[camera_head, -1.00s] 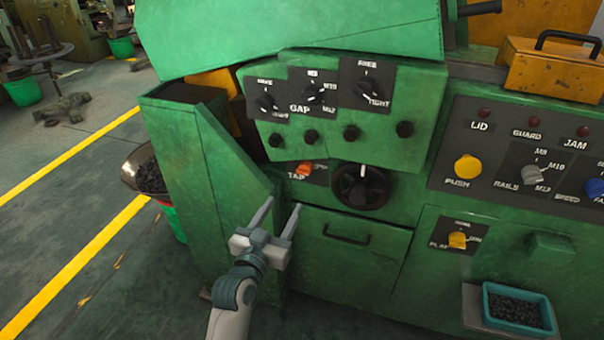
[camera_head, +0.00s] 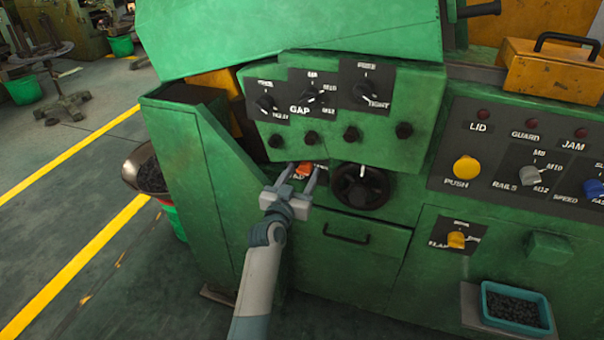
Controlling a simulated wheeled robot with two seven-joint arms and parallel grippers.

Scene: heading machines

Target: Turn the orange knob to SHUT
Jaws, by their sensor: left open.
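The orange knob (camera_head: 303,170) sits on a small dark plate on the green machine's front, left of a black handwheel (camera_head: 361,187). The plate's lettering is mostly covered by my gripper, so I cannot read the knob's setting. My left gripper (camera_head: 301,172) is open, its two fingers pointing at the plate, one on each side of the knob in the picture. I cannot tell whether either finger touches the knob. My right gripper is not in view.
The black handwheel is close on the right. Above hangs a panel with several black knobs (camera_head: 350,133). A drawer handle (camera_head: 346,234) is below right. A yellow knob (camera_head: 456,240) and a teal tray of dark parts (camera_head: 486,312) are further right.

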